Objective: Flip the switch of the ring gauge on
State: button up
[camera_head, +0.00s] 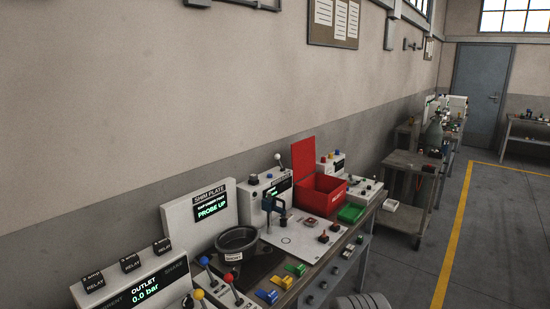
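I cannot tell which device on the bench is the ring gauge; no label with that name is readable. A white box with a small green-lit display (264,203) stands at the back of the bench behind a dark blue probe stand. Another white box (331,166) with coloured knobs stands farther along, beyond the red box. A panel headed SHIM PLATE (200,220) reads PROBE UP. A switch belonging to the ring gauge cannot be made out. My gripper is not in view.
The bench (315,273) runs along the wall. It carries an outlet panel (137,287) reading 0.0 bar, a black bowl (237,243), ball-topped levers and an open red box (322,194). A grey cart (412,161) stands beyond. The floor to the right (500,240) is clear.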

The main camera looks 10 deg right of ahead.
aim_at(277, 156)
jog(key=z, duration=1.2)
jog(key=i, duration=2.1)
jog(key=u, duration=2.1)
